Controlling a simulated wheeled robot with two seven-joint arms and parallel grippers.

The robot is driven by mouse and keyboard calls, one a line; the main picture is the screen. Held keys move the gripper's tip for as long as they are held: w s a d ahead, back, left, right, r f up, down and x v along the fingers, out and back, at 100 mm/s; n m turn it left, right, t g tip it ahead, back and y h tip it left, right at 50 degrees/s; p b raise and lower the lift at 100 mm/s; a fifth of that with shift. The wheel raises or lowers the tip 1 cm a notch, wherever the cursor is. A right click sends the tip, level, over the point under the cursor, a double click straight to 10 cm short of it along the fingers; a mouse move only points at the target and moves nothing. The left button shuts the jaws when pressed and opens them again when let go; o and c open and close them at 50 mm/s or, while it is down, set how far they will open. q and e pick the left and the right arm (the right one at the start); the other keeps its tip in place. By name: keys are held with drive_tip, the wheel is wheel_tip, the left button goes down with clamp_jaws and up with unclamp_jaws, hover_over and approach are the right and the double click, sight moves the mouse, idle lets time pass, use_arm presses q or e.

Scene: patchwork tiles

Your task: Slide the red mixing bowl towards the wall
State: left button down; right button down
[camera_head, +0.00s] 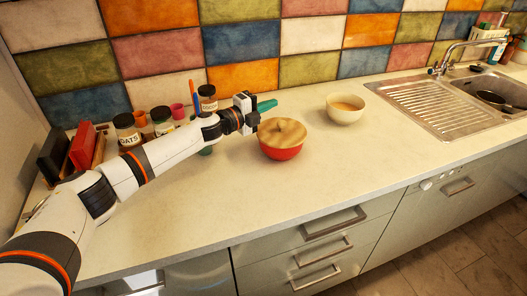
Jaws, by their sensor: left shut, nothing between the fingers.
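The red mixing bowl (281,152) stands upright on the pale countertop, with a tan, wood-like round thing filling or covering its top. My left gripper (255,120) is just to the left of the bowl's rim and a little behind it. It is shut and holds nothing. Whether it touches the bowl cannot be told. The tiled wall (310,70) runs along the back of the counter, with a strip of counter between it and the bowl. My right gripper is not in view.
A cream bowl (345,115) stands to the right, before the steel drainer and sink (420,105). Jars, including one marked oats (127,130), stand at the left behind my arm. A green thing (266,106) lies behind the gripper. The counter's front is clear.

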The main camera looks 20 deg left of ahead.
use_arm(q)
drive_tip(key=s+d+p, duration=0.2)
drive_tip(key=s, duration=1)
approach(275, 150)
drive_tip(key=x, duration=0.5)
drive_tip(key=shift+s+d+f, duration=0.1)
drive_tip(key=shift+d+f, duration=0.15)
drive_tip(key=shift+d, duration=0.1)
drive_tip(key=shift+w+a+r, duration=0.1)
drive_tip(key=shift+w+r, duration=0.15)
drive_tip(key=shift+w, duration=0.1)
drive_tip(key=shift+w+f, duration=0.1)
drive_tip(key=shift+w, duration=0.1)
